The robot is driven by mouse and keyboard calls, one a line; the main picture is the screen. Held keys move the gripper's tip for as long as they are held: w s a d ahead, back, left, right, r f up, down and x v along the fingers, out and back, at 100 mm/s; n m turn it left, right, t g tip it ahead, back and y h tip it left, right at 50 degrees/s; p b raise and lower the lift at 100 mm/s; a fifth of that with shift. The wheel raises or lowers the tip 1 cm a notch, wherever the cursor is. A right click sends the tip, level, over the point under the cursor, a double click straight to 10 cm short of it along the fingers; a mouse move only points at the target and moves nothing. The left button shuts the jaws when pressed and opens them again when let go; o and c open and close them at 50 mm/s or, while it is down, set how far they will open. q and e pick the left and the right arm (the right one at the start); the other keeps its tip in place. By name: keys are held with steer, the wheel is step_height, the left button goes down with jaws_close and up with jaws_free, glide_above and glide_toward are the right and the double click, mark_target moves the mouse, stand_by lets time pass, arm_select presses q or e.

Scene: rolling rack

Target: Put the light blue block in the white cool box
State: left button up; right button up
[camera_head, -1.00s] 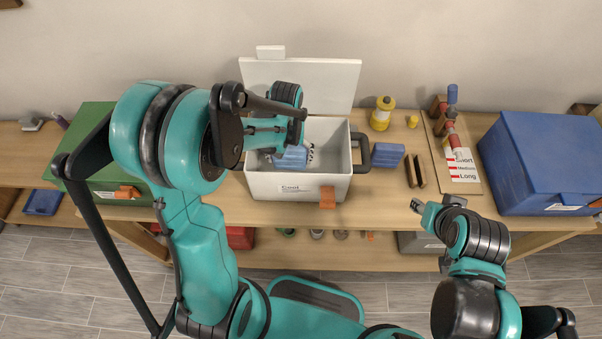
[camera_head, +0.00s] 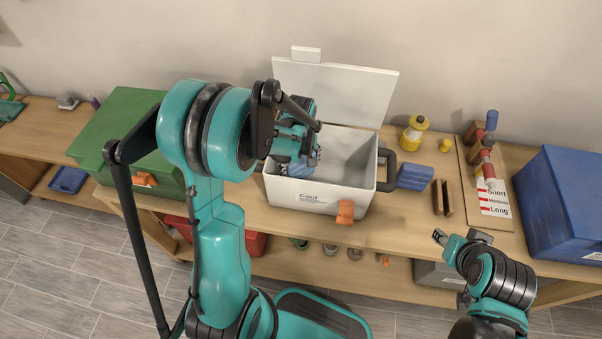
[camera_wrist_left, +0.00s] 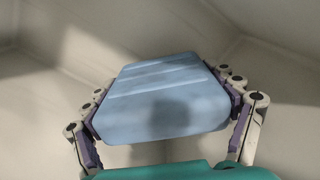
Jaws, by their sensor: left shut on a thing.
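The white cool box (camera_head: 318,196) stands on the bench with its lid (camera_head: 335,90) open against the wall side. My left gripper (camera_head: 304,160) is inside the box opening, toward its left side. It is shut on the light blue block (camera_head: 300,171), which is partly hidden by the gripper in the head view. In the left wrist view the light blue block (camera_wrist_left: 160,100) sits between both fingers, with pale box walls around it. Whether the block touches the box floor I cannot tell. My right gripper (camera_head: 457,238) is at the bench's front edge, away from the box; its jaw state is unclear.
A blue block (camera_head: 415,172) lies right of the box, by its dark handle (camera_head: 387,170). A yellow lantern-like item (camera_head: 413,134) stands behind it. A green case (camera_head: 120,130) is on the left, a large blue case (camera_head: 570,200) on the right.

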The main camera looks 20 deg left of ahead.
arm_select(q)
step_height(320, 180, down, 2)
steer(key=shift+w+f, duration=0.1)
steer(key=o, duration=1)
steer(key=shift+f+b, duration=0.1)
steer(key=shift+b, duration=0.3)
steer(key=o, duration=0.3)
